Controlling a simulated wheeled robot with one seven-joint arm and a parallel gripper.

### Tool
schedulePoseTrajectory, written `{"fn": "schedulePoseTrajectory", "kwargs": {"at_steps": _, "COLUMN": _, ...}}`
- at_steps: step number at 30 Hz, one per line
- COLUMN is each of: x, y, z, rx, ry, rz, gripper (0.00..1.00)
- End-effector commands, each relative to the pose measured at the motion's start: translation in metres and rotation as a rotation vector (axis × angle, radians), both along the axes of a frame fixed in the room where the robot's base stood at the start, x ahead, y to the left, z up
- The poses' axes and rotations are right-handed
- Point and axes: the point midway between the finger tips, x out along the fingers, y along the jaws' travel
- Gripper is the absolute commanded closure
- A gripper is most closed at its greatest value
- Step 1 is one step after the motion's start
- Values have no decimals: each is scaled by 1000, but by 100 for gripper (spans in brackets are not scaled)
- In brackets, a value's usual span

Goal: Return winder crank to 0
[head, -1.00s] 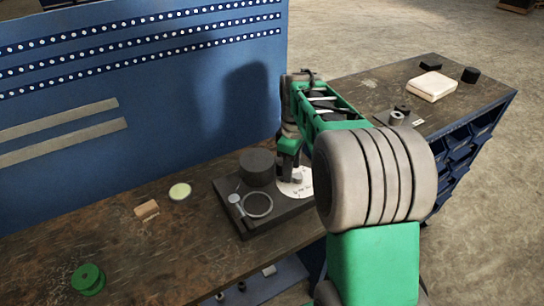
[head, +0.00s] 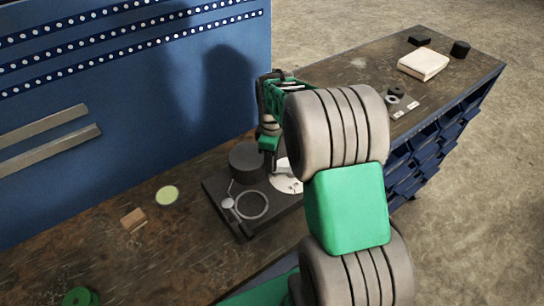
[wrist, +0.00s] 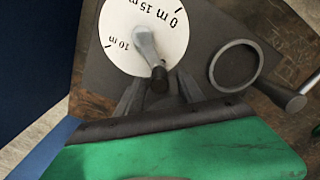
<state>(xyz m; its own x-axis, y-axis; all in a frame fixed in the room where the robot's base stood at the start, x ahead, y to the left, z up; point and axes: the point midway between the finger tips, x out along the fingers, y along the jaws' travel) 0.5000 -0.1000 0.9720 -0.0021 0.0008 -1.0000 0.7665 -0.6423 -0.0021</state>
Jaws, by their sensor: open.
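The winder's white dial (wrist: 125,40) carries the marks 0 m, 10 m and 15 m in the wrist view. It also shows at the right end of the dark base plate, partly hidden by my arm, in the head view (head: 284,181). The grey crank (wrist: 147,46) runs from the dial's middle toward the bottom of the wrist picture, pointing away from the 0 m mark. Its dark knob (wrist: 159,80) is at the end nearest me. My gripper (wrist: 160,92) is open, with one finger on each side of the knob; contact cannot be told.
A dark cylinder (head: 246,161) and a grey ring with a handle (head: 252,205) stand on the base plate (head: 213,196) beside the dial. A blue wall (head: 120,100) rises behind. A wooden block (head: 133,219) and a pale disc (head: 167,195) lie left on the bench.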

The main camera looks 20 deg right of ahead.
Motion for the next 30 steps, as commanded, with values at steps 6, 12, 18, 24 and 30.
{"fn": "schedulePoseTrajectory", "kwargs": {"at_steps": 6, "x": 0, "y": -1, "z": -2, "rx": -1, "ry": -2, "rz": -2, "gripper": 55}}
{"fn": "schedulePoseTrajectory", "kwargs": {"at_steps": 12, "x": 0, "y": -2, "z": -2, "rx": -1, "ry": -2, "rz": -3, "gripper": 69}}
{"fn": "schedulePoseTrajectory", "kwargs": {"at_steps": 18, "x": 0, "y": -2, "z": -2, "rx": -1, "ry": -2, "rz": -4, "gripper": 85}}
{"fn": "schedulePoseTrajectory", "kwargs": {"at_steps": 24, "x": 0, "y": -2, "z": -1, "rx": -1, "ry": -2, "rz": -4, "gripper": 100}}
{"fn": "schedulePoseTrajectory", "kwargs": {"at_steps": 30, "x": 0, "y": -2, "z": -1, "rx": -1, "ry": -2, "rz": -4, "gripper": 100}}
